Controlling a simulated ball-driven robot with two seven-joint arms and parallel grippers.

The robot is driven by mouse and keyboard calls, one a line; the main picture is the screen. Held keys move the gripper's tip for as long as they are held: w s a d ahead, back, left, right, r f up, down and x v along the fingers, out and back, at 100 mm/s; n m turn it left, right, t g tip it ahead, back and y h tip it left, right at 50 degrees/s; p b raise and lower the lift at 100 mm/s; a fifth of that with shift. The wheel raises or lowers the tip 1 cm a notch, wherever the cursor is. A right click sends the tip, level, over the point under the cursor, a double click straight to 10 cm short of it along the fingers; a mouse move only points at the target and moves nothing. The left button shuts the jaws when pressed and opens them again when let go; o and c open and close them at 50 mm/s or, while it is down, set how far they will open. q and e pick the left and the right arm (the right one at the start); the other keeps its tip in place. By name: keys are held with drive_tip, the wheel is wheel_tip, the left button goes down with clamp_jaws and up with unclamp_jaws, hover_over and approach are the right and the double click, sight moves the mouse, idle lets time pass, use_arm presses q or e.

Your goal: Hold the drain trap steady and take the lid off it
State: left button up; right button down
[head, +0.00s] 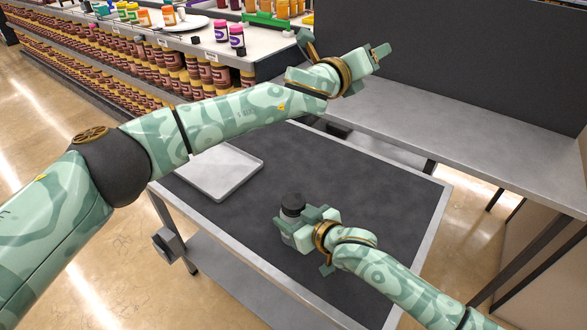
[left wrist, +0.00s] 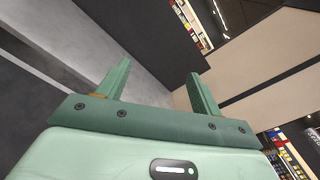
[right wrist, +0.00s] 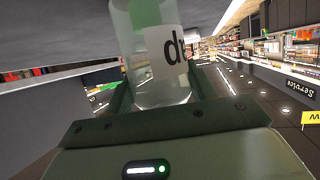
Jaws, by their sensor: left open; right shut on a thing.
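The drain trap (head: 288,238) is a small clear jar with a black lid (head: 293,202) on top, over the dark table mat. My right gripper (head: 300,224) is shut around its body. In the right wrist view the jar (right wrist: 150,92) sits between the fingers, with a white label starting "dr" and something green inside. The lid is out of that view. I cannot tell whether the jar's base touches the mat. My left gripper (head: 382,54) is open and empty, high up and well away from the jar. Its spread fingers also show in the left wrist view (left wrist: 158,88).
An empty pale tray (head: 254,164) lies on the table's (head: 340,178) left side. A grey bench (head: 470,140) with a dark back panel stands behind to the right. Shelves of jars (head: 165,68) stand at the upper left. The mat between tray and jar is clear.

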use_arm(q)
drive_tip(key=w+a+f+n+y, duration=0.2)
drive_tip(key=a+f+n+y, duration=0.3)
drive_tip(key=a+n+y, duration=0.15)
drive_tip(key=g+y, duration=0.5)
drive_tip(key=g, duration=0.8)
hover_over(293, 200)
drive_tip(key=shift+n, duration=0.25)
wheel_tip(293, 200, down, 12)
drive_tip(key=shift+d+f, duration=0.1)
drive_tip(key=shift+f, duration=0.1)
drive_tip(key=shift+f+g, duration=0.3)
wheel_tip(293, 200, down, 7)
drive_tip(key=shift+f, duration=0.15)
drive_tip(key=c, duration=1)
drive_tip(key=n, duration=0.5)
drive_tip(key=shift+n, duration=0.3)
drive_tip(key=n, duration=0.4)
drive_tip(key=shift+n, duration=0.3)
drive_tip(key=o, duration=1.1)
drive_tip(key=shift+c, duration=0.2)
